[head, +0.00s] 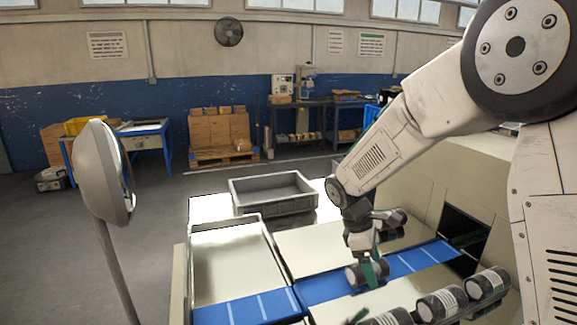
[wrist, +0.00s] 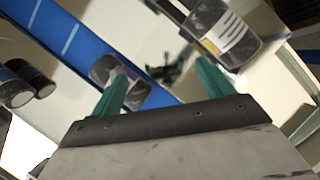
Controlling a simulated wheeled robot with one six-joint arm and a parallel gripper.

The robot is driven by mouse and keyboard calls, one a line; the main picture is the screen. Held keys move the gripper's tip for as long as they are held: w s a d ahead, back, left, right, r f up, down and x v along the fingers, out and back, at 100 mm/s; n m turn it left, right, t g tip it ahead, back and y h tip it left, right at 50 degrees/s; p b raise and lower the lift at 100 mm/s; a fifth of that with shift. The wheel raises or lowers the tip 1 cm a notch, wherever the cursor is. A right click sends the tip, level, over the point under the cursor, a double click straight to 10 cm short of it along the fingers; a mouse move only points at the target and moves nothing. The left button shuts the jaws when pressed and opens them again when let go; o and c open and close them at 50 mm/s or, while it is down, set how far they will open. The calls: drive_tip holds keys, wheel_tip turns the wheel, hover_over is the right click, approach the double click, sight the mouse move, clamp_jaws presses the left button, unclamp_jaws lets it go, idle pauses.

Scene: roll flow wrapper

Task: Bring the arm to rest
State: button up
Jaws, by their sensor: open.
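My arm reaches down from the upper right in the head view. My gripper (head: 372,268) is low over the blue belt (head: 417,258). In the wrist view its two green fingers are spread apart, with no object held between their tips (wrist: 162,70). A dark roll with a pale band (head: 357,275) lies on the belt at the fingers in the head view. In the wrist view a roll (wrist: 132,92) shows beside the left finger, partly hidden by it. I cannot tell whether they touch.
Another roll (head: 393,233) lies behind the gripper. A grey crate (head: 273,205) stands at the back of the machine. A grey post-mounted device (head: 103,170) rises at left. Open floor lies beyond.

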drive_tip(key=s+d+r+m+t+y, duration=0.1)
drive_tip(key=s+r+m, duration=0.3)
drive_tip(key=s, duration=0.5)
drive_tip(key=s+d+r+m+t+y, duration=0.1)
drive_tip(key=s+r+m, duration=0.4)
drive_tip(key=s, duration=0.5)
drive_tip(key=s+d+r+m+t+y, duration=0.1)
drive_tip(key=s+d+r+m+y, duration=0.1)
drive_tip(key=s+r, duration=0.4)
drive_tip(key=shift+s+d+r+m, duration=0.3)
drive_tip(key=shift+s+d+m, duration=0.35)
drive_tip(key=shift+s+m, duration=1.1)
drive_tip(key=shift+s+n, duration=0.35)
